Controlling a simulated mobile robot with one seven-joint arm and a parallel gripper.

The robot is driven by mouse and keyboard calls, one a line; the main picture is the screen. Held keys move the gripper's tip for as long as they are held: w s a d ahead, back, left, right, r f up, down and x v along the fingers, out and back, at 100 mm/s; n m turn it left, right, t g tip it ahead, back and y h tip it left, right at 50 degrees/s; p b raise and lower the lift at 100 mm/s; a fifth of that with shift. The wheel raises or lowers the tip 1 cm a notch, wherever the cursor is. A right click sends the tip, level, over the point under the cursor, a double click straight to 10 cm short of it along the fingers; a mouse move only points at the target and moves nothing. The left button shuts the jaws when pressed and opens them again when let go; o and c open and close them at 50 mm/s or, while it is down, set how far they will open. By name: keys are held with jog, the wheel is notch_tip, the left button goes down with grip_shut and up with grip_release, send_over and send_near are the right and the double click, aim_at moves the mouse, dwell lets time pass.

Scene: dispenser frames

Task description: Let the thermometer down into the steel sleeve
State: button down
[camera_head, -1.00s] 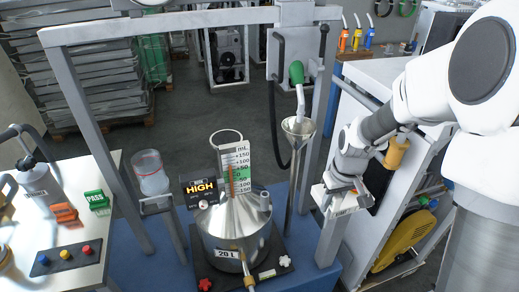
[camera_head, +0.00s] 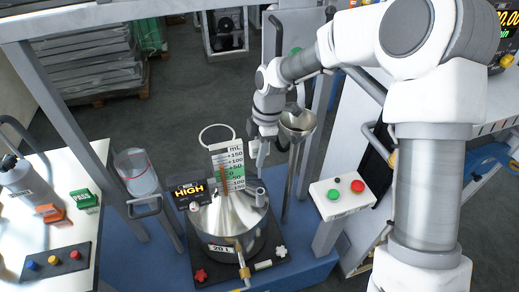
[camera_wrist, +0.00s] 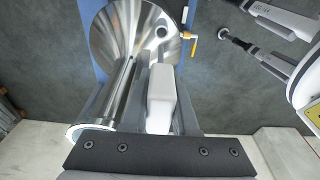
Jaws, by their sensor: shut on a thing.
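The thermometer has a pale, blocky head (camera_wrist: 160,95), held between the fingers of my gripper (camera_wrist: 161,105). In the head view my gripper (camera_head: 262,140) is above the right side of the steel vessel (camera_head: 232,233), with the thermometer (camera_head: 262,155) pointing down. The short steel sleeve (camera_head: 261,197) stands on the vessel's right shoulder, below and apart from the gripper. In the wrist view the sleeve's round opening (camera_wrist: 162,32) shows beyond the thermometer head. The thermometer's lower end is hidden or too small to make out.
The vessel's neck carries a scale plate (camera_head: 228,165) close to the left of my gripper. A steel funnel (camera_head: 298,122) is close on its right. A frame post (camera_head: 322,120) stands farther right. A HIGH display (camera_head: 190,192) and a glass jar (camera_head: 137,172) are left.

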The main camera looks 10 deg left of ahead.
jog(key=shift+d, duration=0.15)
jog(key=shift+f, duration=0.45)
jog(key=shift+f+b, duration=1.85)
jog(key=shift+f, duration=0.65)
notch_tip(320, 180, down, 8)
jog(key=b, duration=0.5)
dwell(2.4)
jog(key=c, duration=0.6)
grip_release()
notch_tip(320, 180, up, 17)
jog(key=w+d+p, duration=0.1)
jog(key=d+p, duration=0.1)
jog(key=shift+d, duration=0.2)
